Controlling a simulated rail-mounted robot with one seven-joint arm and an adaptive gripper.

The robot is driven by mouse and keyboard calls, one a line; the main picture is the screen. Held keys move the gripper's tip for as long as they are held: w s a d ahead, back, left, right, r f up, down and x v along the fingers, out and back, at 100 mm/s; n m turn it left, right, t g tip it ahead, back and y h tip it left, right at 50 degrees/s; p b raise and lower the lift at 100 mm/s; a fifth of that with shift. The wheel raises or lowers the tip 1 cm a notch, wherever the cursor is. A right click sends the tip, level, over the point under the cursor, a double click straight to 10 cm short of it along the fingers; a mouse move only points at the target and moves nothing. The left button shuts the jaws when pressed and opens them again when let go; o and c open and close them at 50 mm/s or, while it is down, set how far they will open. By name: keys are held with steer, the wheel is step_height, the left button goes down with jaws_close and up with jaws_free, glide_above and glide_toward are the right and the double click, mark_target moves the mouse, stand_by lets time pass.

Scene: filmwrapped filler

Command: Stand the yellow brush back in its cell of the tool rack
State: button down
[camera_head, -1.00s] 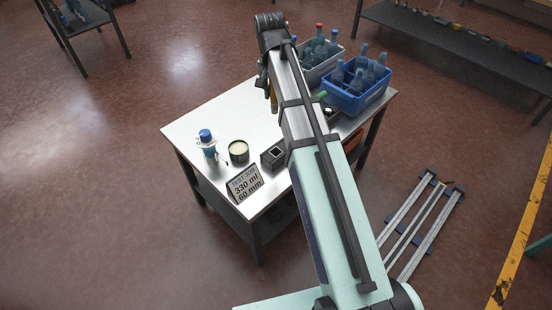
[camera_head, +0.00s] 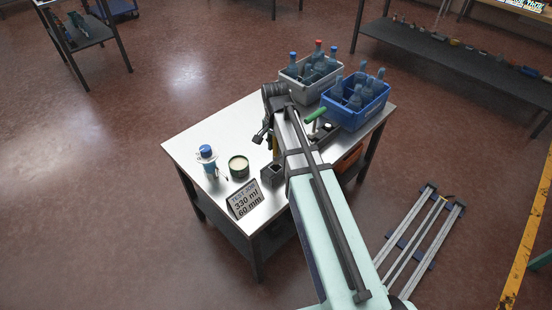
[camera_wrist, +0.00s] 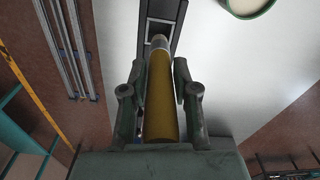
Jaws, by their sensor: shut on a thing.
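My gripper (camera_wrist: 160,78) is shut on the yellow brush (camera_wrist: 161,108), with a finger on either side of its handle. The brush's pale grey end (camera_wrist: 160,42) points away from the wrist camera, towards a square cell of the dark tool rack (camera_wrist: 178,22). The end overlaps the cell opening; I cannot tell whether it is inside or above. In the head view my gripper (camera_head: 266,134) is over the table behind the near end of the rack (camera_head: 272,176), and a strip of the yellow brush (camera_head: 275,146) shows. My arm hides the rack's middle.
A green-handled item (camera_head: 316,115) stands near the rack's far part. Blue (camera_head: 352,117) and grey (camera_head: 300,88) crates of bottles stand behind. A blue-capped bottle (camera_head: 207,158), a green tin (camera_head: 238,167) and a sign (camera_head: 244,200) are left of the rack. The table's left back is clear.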

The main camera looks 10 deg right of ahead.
mark_target(276, 159)
steer(key=shift+f, duration=3.2)
steer(key=shift+f, duration=0.1)
steer(key=c, duration=0.9)
jaws_free()
steer(key=r, duration=1.2)
steer(key=shift+s+a+r, duration=0.1)
steer(key=shift+s, duration=0.1)
